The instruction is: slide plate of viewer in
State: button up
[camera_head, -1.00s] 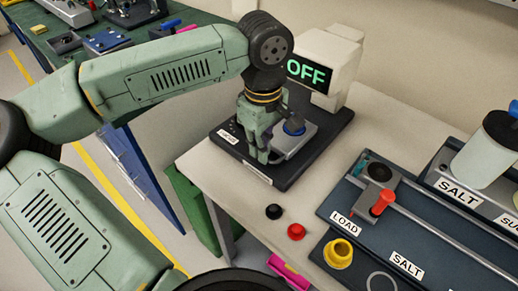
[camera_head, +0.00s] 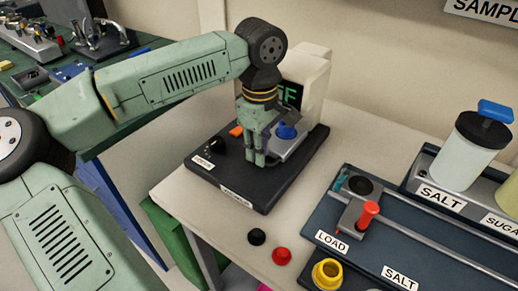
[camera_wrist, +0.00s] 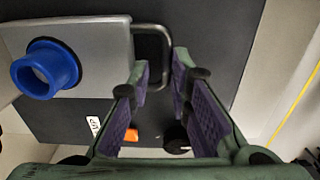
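The viewer is a black base (camera_head: 240,187) with a pale housing (camera_head: 311,72) and a screen (camera_head: 291,95) partly hidden by my arm. Its grey plate (camera_wrist: 98,48) carries a blue ring-shaped cup (camera_wrist: 45,68), which also shows in the head view (camera_head: 286,131). My gripper (camera_wrist: 161,68) is open, pointing down by the handle. In the wrist view the handle's outer bar appears between the two fingertips; contact cannot be told. In the head view my gripper (camera_head: 260,160) hides part of the plate.
An orange switch (camera_head: 236,131) and a black knob (camera_head: 218,144) stand on the base beside my gripper. Black (camera_head: 257,236) and red (camera_head: 282,256) caps lie on the pale table. A dark rail unit labelled LOAD (camera_head: 395,240) is to the right, with a SALT jar (camera_head: 460,155) behind.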

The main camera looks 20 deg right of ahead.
notch_tip(320, 180, up, 12)
dwell(0.7)
jog(key=shift+s, duration=0.15)
